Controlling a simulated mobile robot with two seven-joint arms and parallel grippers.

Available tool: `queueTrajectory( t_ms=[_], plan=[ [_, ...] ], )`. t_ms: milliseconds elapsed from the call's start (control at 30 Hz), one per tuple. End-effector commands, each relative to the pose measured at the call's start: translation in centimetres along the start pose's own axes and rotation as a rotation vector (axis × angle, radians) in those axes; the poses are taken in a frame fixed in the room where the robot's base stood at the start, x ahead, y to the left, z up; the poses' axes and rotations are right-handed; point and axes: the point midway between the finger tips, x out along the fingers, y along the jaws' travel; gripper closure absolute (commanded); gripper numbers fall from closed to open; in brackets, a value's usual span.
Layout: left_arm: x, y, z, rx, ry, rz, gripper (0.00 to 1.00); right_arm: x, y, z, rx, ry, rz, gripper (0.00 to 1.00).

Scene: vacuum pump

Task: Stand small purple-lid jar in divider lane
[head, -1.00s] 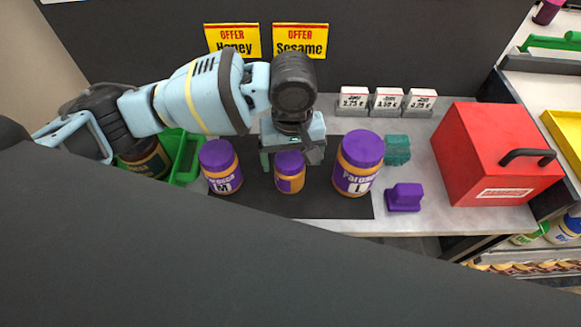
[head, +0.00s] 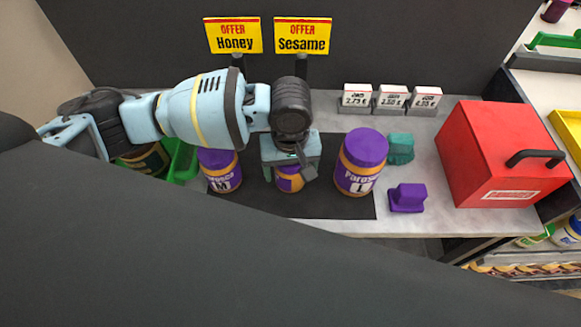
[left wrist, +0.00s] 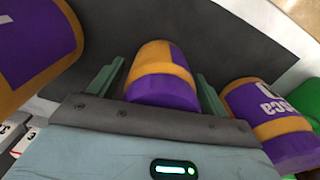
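The small purple-lid jar (head: 289,179) stands on the dark mat (head: 255,206) between two bigger purple-lid jars. My left gripper (head: 290,172) is directly over it and covers its lid in the head view. In the left wrist view, the small jar (left wrist: 160,80) sits between the two open fingers (left wrist: 158,85), with a gap visible on each side. The jar marked M (head: 221,172) is to its left and the jar marked L (head: 360,165) to its right. I cannot make out a divider lane. My right gripper is not in view.
A green bin (head: 183,160) and a dark jar (head: 150,160) are at the left. A teal block (head: 400,149), a purple block (head: 407,198) and a red box (head: 500,155) are at the right. Price tags (head: 391,99) and offer signs (head: 303,36) stand behind.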

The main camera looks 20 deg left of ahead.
Motion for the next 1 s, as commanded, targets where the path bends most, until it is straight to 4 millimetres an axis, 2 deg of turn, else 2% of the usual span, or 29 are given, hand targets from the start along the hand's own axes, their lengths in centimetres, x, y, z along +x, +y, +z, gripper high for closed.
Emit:
queueTrajectory(
  t_ms=[33, 400, 767, 1000],
  plan=[
    [0.0, 0.0, 0.0, 0.000, 0.000, 0.000, 0.29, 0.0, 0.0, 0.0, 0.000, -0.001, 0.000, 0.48],
    [-0.1, 0.0, 0.0, 0.000, 0.000, 0.001, 0.76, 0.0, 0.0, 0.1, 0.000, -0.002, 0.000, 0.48],
    [-0.9, 0.0, 0.0, 0.001, 0.001, 0.001, 0.76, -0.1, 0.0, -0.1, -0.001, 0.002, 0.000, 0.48],
    [-4.0, 0.1, 0.0, 0.001, 0.002, 0.004, 0.76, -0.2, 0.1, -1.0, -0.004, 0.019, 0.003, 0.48]
  ],
)
